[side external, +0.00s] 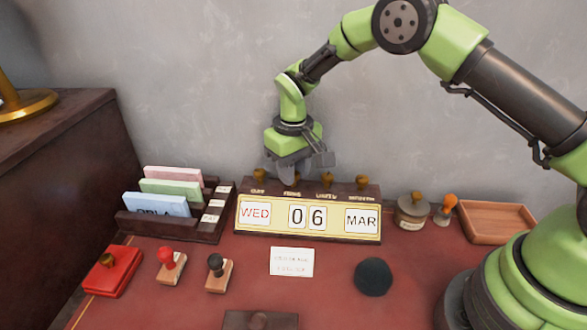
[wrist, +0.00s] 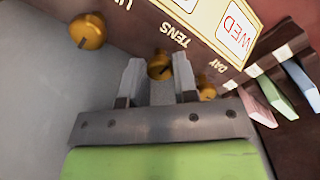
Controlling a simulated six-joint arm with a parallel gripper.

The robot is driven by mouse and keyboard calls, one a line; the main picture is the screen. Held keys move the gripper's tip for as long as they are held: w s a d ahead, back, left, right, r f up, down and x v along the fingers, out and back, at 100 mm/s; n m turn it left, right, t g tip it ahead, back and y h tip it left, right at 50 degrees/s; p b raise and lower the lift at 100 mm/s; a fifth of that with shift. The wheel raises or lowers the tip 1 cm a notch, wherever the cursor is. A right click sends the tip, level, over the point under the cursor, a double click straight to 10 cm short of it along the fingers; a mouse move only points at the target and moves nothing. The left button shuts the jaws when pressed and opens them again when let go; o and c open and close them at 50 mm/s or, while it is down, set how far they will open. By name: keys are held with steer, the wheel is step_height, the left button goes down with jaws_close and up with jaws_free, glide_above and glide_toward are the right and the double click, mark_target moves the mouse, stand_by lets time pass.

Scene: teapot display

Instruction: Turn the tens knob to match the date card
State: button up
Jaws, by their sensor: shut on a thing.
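The desk calendar (side external: 308,235) reads WED, 06, MAR. The tens knob (wrist: 160,67) is brass and sits behind the TENS label in the wrist view. My gripper (wrist: 158,78) has one finger on each side of this knob and is shut on it. In the side view my gripper (side external: 298,172) reaches down behind the calendar's top edge and mostly hides the knob. The white date card (side external: 292,262) lies flat on the desk in front of the calendar; its print is too small to read.
The units knob (side external: 326,179), month knob (side external: 362,182) and day knob (side external: 259,175) stand beside the tens knob. A card rack (side external: 205,228) is at the left. Stamps, a red pad (side external: 112,272), a dark round object (side external: 373,277), a jar (side external: 412,211) and a wooden tray (side external: 497,238) surround the calendar.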

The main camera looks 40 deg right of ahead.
steer(key=o, duration=0.9)
step_height(320, 180, up, 9)
steer(key=shift+r, duration=0.5)
